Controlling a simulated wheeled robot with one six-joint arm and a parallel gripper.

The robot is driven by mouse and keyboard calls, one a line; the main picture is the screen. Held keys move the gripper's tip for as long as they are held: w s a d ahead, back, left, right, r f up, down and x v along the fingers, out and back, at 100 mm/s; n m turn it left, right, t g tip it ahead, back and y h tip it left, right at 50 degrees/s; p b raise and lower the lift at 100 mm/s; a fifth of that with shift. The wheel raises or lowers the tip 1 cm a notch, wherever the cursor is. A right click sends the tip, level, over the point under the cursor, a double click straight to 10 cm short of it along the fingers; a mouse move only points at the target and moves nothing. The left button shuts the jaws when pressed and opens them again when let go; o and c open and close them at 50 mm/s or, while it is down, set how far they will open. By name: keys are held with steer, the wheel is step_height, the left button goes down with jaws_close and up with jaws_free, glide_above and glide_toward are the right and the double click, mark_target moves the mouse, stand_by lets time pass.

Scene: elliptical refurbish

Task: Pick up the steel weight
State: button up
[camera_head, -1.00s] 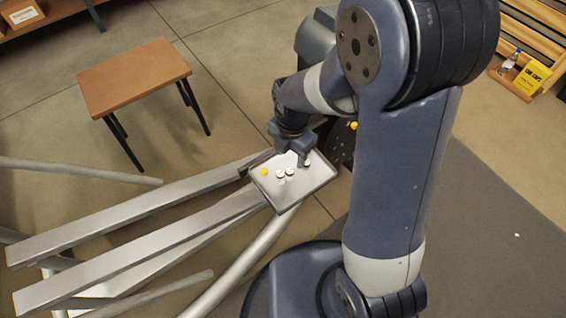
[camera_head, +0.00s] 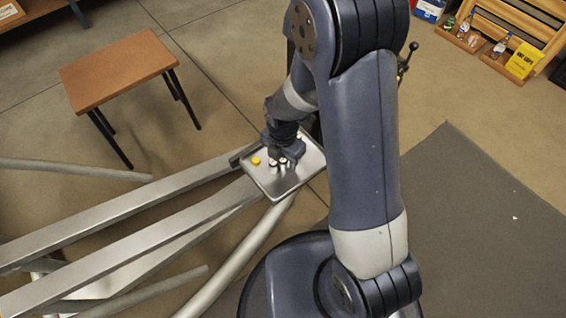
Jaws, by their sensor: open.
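A shallow metal tray (camera_head: 284,184) rests at the end of the grey beams, near the picture's middle. On it lie a yellow piece (camera_head: 255,161) at the left and small pale, steel-looking pieces, one of them a pale piece (camera_head: 273,163) just right of the yellow one. Which of them is the steel weight I cannot tell at this size. My gripper (camera_head: 284,158) points down low over the tray, at the pale pieces, and is open. It hides part of the tray and perhaps some pieces. Whether its fingers touch a piece cannot be seen.
Long grey beams and tubes (camera_head: 130,215) run to the lower left from the tray. A brown-topped stool (camera_head: 118,70) stands at upper left. A wooden rack (camera_head: 510,35) with bottles and a yellow box (camera_head: 523,60) stands at upper right. A dark mat (camera_head: 475,220) at right is mostly clear.

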steer(key=shift+c, duration=0.2)
jaws_close()
stand_by(0.3)
steer(key=shift+r, duration=0.1)
